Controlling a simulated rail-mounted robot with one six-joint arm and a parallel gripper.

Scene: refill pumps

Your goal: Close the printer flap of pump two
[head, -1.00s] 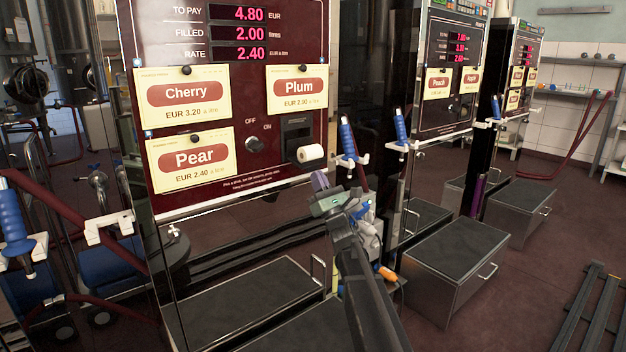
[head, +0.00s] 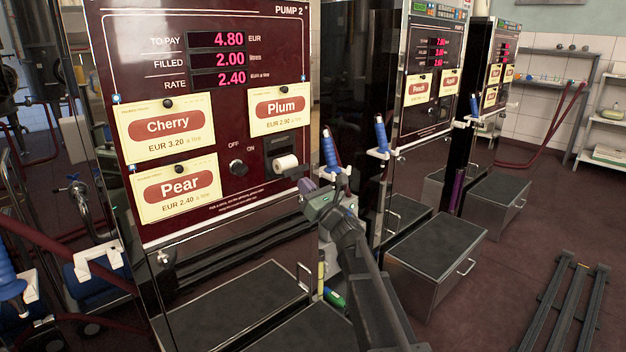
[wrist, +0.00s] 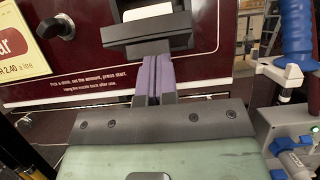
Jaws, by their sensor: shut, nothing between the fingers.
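Pump two's dark red panel (head: 215,95) stands at left centre in the head view, with "PUMP 2" at its top right. Its printer (head: 280,146) is a dark unit at the lower right of the panel, with a white paper roll (head: 286,163) exposed. In the wrist view, the dark printer flap (wrist: 150,46) juts out below the roll (wrist: 148,11), standing open. My gripper (head: 304,186) is shut and empty, just below and right of the roll. Its purple fingers (wrist: 154,72) point at the flap's lower edge in the wrist view. I cannot tell whether they touch it.
A blue-handled nozzle (head: 328,150) hangs in a white holder right of the printer, close to my gripper. A black knob (head: 238,168) sits left of the printer. A step box (head: 437,245) stands to the right.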

